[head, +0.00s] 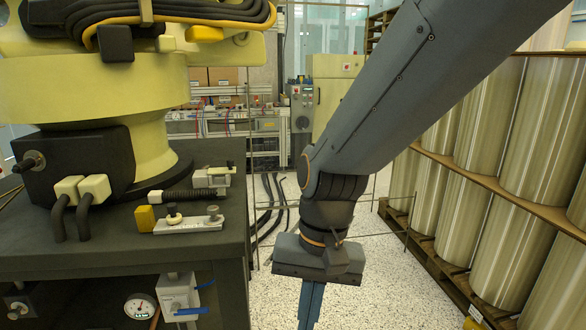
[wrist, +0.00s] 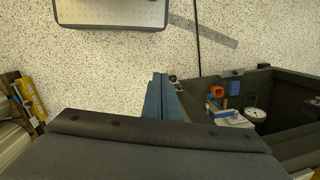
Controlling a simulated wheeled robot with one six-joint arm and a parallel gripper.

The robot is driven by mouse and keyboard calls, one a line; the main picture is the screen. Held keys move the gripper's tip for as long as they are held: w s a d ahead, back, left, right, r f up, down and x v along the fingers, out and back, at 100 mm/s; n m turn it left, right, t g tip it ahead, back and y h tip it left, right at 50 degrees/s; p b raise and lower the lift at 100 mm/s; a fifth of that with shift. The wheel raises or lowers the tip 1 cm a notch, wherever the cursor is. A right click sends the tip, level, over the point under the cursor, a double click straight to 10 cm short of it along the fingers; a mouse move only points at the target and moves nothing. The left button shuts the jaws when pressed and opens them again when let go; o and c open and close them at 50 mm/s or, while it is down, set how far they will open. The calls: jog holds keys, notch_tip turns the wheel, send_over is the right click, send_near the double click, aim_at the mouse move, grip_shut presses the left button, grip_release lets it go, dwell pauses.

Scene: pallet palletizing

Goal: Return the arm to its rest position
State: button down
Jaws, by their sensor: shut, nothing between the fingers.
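My dark grey arm (head: 420,80) reaches down from the upper right of the head view to the middle. My gripper (head: 311,312) hangs below its wrist, pointing down over the speckled floor, with its fingertips cut off by the lower edge. In the wrist view my gripper's blue fingers (wrist: 160,92) lie close together with nothing between them. The gripper is shut, empty and apart from everything around it.
A yellow machine (head: 90,90) on a dark base (head: 210,290) stands close on the left. A control cabinet (head: 332,95) stands behind.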

jog(key=s+d+r+t+h+p, duration=0.1)
jog(key=s+d+r+p, duration=0.3)
jog(key=d+r+p, duration=1.3)
jog(key=r+p, duration=0.1)
jog(key=p, duration=0.5)
jog(key=shift+s+n, duration=0.2)
jog(key=shift+n, duration=0.2)
jog(key=shift+r, duration=0.1)
